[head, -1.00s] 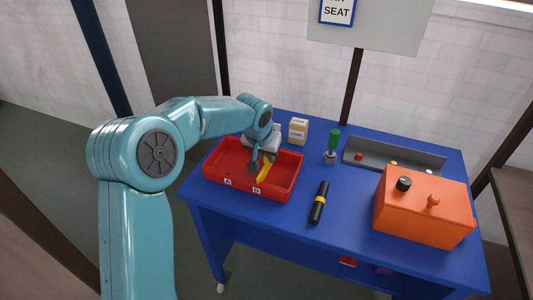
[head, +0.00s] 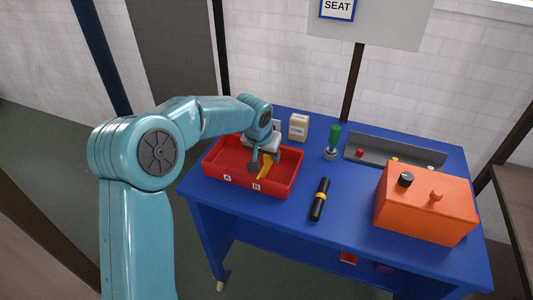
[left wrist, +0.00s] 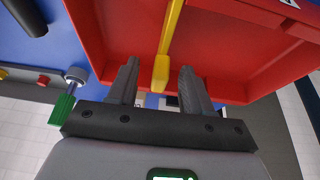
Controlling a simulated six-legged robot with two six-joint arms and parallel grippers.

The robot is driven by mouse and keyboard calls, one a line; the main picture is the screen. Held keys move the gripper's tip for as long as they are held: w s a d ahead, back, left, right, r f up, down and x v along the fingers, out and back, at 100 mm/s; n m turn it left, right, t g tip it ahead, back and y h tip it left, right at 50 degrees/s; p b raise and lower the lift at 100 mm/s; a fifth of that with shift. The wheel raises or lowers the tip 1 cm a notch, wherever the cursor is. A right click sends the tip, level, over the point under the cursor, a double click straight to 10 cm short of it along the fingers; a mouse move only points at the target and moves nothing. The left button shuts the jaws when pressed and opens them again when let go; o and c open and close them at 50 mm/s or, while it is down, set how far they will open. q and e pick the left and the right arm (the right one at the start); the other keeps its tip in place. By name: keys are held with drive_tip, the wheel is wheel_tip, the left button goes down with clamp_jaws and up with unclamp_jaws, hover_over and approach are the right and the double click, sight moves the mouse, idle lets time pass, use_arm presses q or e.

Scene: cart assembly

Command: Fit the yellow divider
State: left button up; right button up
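The yellow divider (head: 265,169) is in the red tray (head: 222,159), on its right part near the label B. In the left wrist view the divider (left wrist: 168,50) runs between my fingers, with a visible gap on each side. My left gripper (head: 265,160) is open over the tray; the left wrist view shows its two fingers (left wrist: 158,88) apart and not touching the divider. The divider's lower edge and its seating in the tray cannot be made out. My right gripper is not in view.
The blue table (head: 290,216) also holds a small box (head: 299,127), a green-handled tool (head: 333,141), a black and yellow cylinder (head: 320,199), a grey trough (head: 377,153) and an orange box (head: 425,205). The table is clear between the tray and the cylinder.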

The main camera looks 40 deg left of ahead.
use_arm(q)
drive_tip(key=v, duration=1.6)
drive_tip(key=shift+r+p, duration=0.15)
drive_tip(key=shift+p, duration=0.3)
drive_tip(key=shift+s, duration=0.25)
